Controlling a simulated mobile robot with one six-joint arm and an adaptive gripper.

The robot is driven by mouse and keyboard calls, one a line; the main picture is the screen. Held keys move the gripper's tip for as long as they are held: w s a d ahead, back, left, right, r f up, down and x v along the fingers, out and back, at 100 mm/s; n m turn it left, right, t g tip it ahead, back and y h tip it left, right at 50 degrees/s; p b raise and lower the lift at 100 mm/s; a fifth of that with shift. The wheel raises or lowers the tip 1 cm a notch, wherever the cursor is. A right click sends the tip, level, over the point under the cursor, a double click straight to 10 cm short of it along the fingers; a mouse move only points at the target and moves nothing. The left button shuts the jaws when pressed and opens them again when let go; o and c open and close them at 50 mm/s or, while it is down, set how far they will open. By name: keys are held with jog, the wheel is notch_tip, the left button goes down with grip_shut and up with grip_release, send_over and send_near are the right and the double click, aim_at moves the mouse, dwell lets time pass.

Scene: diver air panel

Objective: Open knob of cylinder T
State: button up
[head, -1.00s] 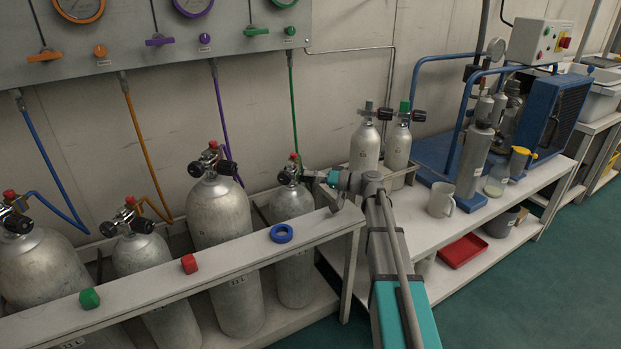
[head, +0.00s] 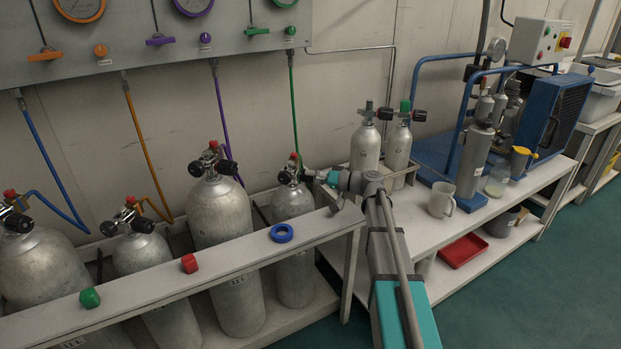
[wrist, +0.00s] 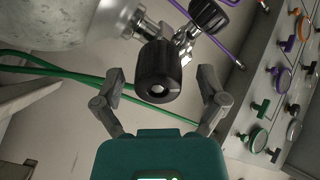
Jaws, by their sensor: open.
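The silver cylinder with the green hose (head: 293,215) stands at the right end of the rack; its label is too small to read. My gripper (head: 308,178) reaches its valve from the right in the head view, where the fingers are small and partly hidden. In the wrist view a black ribbed knob (wrist: 158,72) lies between the two fingers of my gripper (wrist: 162,88). The fingers are open, one on each side, with gaps to the knob. The cylinder's silver body (wrist: 75,22) shows at the upper left. A second black knob (wrist: 207,17) lies beyond.
A larger cylinder (head: 220,225) stands left of it, with more cylinders further left. The rack's front rail (head: 235,253) carries a blue ring (head: 281,233), a red cap (head: 189,263) and a green cap (head: 89,298). A gauge panel (head: 225,30) is on the wall. The green hose (wrist: 60,70) passes near my fingers.

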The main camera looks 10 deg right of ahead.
jog(key=shift+d, duration=0.15)
jog(key=v, duration=0.7)
dwell(0.3)
jog(key=shift+d, duration=0.2)
jog(key=m, duration=0.1)
jog(key=d+m, duration=0.1)
jog(key=m, duration=0.1)
jog(key=shift+s+d+g, duration=0.1)
jog(key=shift+s+g, duration=0.05)
jog(key=shift+g, duration=0.15)
jog(key=m, duration=0.2)
jog(key=d+m, duration=0.1)
jog(key=m, duration=0.1)
jog(key=shift+s+d+y, duration=0.15)
jog(key=shift+d+y, duration=0.05)
jog(key=shift+y, duration=0.1)
jog(key=m, duration=0.2)
jog(key=d+m, duration=0.1)
jog(key=m, duration=0.1)
jog(key=shift+s+d+g, duration=0.2)
jog(key=shift+g, duration=0.1)
jog(key=shift+s+d+m+y, duration=0.1)
jog(key=shift+d+m+y, duration=0.1)
jog(key=shift+m, duration=0.55)
jog(key=shift+s+d+m+y, duration=0.1)
jog(key=shift+d+m, duration=0.15)
jog(key=shift+m, duration=0.5)
jog(key=x, duration=1.3)
jog(key=shift+a+f, duration=0.15)
jog(key=shift+a, duration=0.25)
